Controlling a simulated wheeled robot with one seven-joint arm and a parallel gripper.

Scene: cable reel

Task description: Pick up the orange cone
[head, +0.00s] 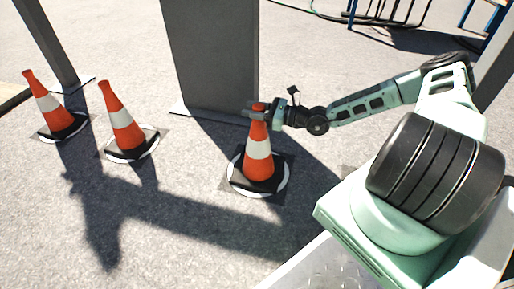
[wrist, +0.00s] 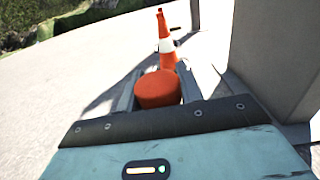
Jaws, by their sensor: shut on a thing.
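An orange cone (head: 259,166) with a white band and a black base stands upright on the pavement in the middle of the head view. My gripper (head: 257,111) is at its top, shut on the tip from the right side. In the wrist view, the orange top of this cone (wrist: 158,90) sits between the two fingers of my gripper (wrist: 157,88). The cone's base appears on or very near the ground. Two similar cones stand to the left, one nearer (head: 122,125) and one at the far left (head: 49,110).
A wide grey pillar (head: 212,60) stands just behind the held cone, and it fills the right of the wrist view (wrist: 275,50). A thinner post (head: 46,40) is at the far left. Open pavement (head: 190,240) lies in front of the cones.

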